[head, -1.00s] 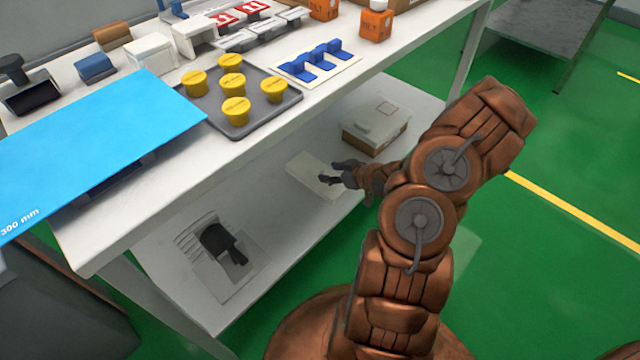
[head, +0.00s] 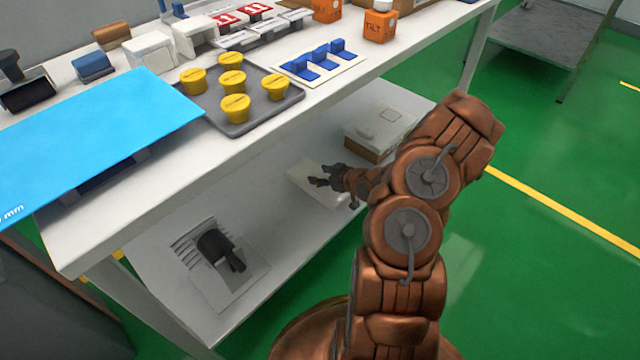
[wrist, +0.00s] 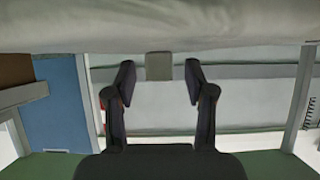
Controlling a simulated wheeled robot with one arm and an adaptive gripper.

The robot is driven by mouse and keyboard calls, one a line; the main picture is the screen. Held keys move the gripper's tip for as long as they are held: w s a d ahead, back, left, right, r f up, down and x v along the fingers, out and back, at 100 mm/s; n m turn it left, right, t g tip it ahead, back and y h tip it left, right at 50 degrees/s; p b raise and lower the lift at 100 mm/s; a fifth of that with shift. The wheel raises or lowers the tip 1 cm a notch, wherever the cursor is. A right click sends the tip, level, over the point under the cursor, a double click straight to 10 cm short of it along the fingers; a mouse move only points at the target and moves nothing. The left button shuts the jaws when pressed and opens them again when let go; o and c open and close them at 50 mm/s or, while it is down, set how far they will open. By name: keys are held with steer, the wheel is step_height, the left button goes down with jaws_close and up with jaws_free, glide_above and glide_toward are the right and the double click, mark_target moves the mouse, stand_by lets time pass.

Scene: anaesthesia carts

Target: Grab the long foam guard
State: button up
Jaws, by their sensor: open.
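My gripper (head: 318,176) is open, low beside the front of the white bench, above a pale flat pad (head: 318,188) on the lower shelf. In the wrist view its two dark fingers (wrist: 158,78) stand apart with nothing gripped. A small grey-beige block (wrist: 158,66) shows between and beyond the fingertips, under a long pale band (wrist: 160,28) across the top. I cannot tell for sure which of these, if any, is the long foam guard; no piece is plainly recognisable as it.
The lower shelf (head: 165,268) also holds a white-topped box (head: 380,128) and a black-handled item (head: 218,248) on a plate. The bench top above carries a grey tray (head: 272,102) of yellow caps and a blue sheet (head: 90,145) overhanging its edge. Green floor lies open at right.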

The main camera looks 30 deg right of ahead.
steer(key=shift+w+a+f, duration=0.15)
steer(key=shift+w+f, duration=0.1)
steer(key=shift+w, duration=0.2)
jaws_close()
